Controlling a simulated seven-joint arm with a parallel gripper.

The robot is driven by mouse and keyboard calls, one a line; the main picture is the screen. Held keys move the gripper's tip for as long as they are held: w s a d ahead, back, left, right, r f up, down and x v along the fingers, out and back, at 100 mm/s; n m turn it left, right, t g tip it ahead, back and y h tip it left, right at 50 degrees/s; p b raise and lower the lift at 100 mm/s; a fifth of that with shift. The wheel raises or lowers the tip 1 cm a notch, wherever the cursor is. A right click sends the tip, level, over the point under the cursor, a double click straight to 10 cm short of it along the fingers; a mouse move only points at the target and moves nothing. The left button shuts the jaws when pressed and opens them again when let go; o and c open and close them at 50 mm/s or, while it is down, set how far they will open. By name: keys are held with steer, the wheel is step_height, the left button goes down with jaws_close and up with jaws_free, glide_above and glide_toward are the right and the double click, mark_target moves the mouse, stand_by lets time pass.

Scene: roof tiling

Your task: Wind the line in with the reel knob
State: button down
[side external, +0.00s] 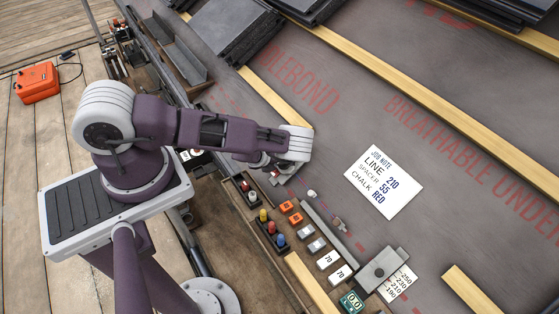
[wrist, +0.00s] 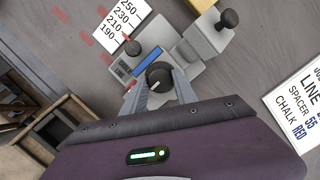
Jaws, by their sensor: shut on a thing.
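My gripper (wrist: 158,88) is shut on a round black knob (wrist: 158,75) with a light mark, one finger at each side. The knob sits on a grey device with a blue strip (wrist: 149,61). In the side view my gripper (side external: 274,174) is low over the bench edge, and my arm hides most of the device.
A job note (side external: 384,182) reads line 210, spacer 55, chalk red. A second scale (side external: 400,282) lies at lower right. Dark slates (side external: 235,35) are stacked at the back.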

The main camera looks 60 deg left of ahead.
steer(key=m+t, duration=0.1)
steer(key=m, duration=0.4)
steer(key=shift+a+m+h, duration=0.1)
steer(key=shift+m+h, duration=0.3)
steer(key=shift+s+m+h, duration=0.1)
steer(key=shift+m+h, duration=0.4)
steer(key=shift+m, duration=1.8)
steer(key=shift+f, duration=0.1)
steer(key=c, duration=1)
jaws_free()
steer(key=v, duration=0.7)
